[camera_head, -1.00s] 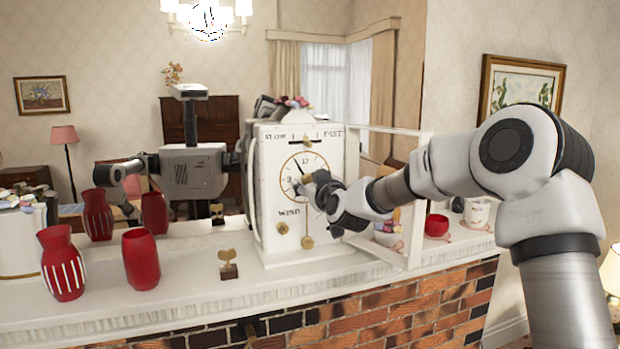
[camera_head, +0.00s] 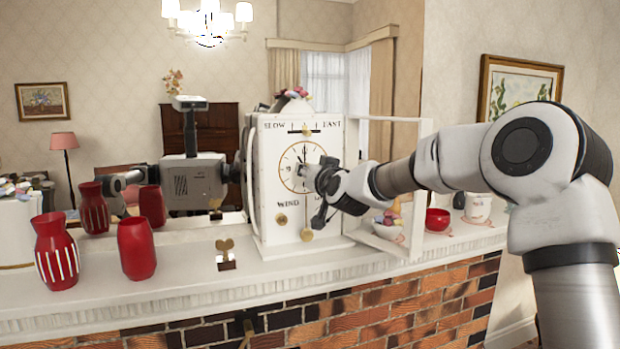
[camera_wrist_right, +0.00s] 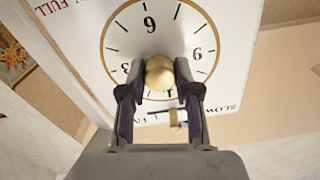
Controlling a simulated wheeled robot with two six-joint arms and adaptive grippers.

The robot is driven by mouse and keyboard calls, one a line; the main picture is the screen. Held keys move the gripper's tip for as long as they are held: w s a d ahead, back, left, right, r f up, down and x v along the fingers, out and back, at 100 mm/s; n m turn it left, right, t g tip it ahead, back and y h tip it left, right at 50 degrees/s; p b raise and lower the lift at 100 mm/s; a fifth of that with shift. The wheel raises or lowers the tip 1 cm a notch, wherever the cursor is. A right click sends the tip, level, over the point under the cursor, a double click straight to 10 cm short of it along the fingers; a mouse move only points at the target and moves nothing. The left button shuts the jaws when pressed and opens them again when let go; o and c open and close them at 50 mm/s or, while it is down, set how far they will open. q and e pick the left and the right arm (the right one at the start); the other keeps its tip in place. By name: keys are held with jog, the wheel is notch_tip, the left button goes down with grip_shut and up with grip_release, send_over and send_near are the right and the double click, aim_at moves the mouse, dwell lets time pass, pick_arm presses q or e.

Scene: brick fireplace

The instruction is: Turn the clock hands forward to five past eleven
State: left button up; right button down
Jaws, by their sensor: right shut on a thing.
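A white clock (camera_head: 263,178) stands on the mantel, with WIND lettering, a SLOW–FAST slot and a round gold-rimmed dial; in the right wrist view its dial (camera_wrist_right: 128,40) appears upside down. My right gripper (camera_head: 314,172) is at the dial's front; in the right wrist view its fingers (camera_wrist_right: 159,92) are shut on a round gold knob (camera_wrist_right: 159,72) near the dial's middle. In the head view a dark hand (camera_head: 303,159) points nearly up toward the 12. The gripper hides the dial's right part, and the other hand cannot be made out. My left gripper is not in view.
The clock's glazed door (camera_head: 424,180) stands open at the right, beside my right arm. Red vases (camera_head: 137,249), a small gold key on a stand (camera_head: 226,259) and a red cup (camera_head: 437,221) stand on the mantel (camera_head: 190,290). A mirror behind reflects me.

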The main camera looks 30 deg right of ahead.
jog(key=c, duration=1)
grip_release()
jog(key=shift+o, duration=1)
jog(key=shift+w+f, duration=0.1)
jog(key=shift+w, duration=0.15)
jog(key=shift+s, duration=0.1)
jog(key=v, duration=0.7)
jog(key=shift+s, duration=0.2)
jog(key=shift+w, duration=0.1)
